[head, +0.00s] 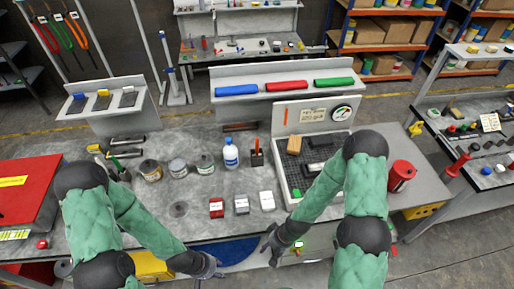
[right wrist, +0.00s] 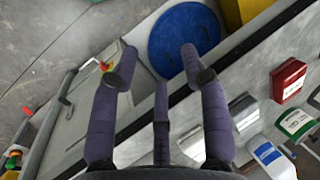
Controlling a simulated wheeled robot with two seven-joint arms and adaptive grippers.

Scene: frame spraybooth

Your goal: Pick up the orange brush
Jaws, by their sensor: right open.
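I cannot make out a clear orange brush. A thin orange item (head: 285,115) shows on the upright grey panel at the back of the tray. A small dark holder (head: 257,158) with a reddish-orange upright piece stands on the bench next to a white bottle. My right gripper (head: 275,245) is at the bench's front edge, well in front of both; in the right wrist view (right wrist: 158,55) its fingers are spread and empty. My left gripper (head: 210,266) is low at the front edge, further left, and its finger opening is unclear.
A grey tray (head: 283,180) and a red can (head: 401,176) are at the right. A blue disc (right wrist: 183,38) lies below the edge.

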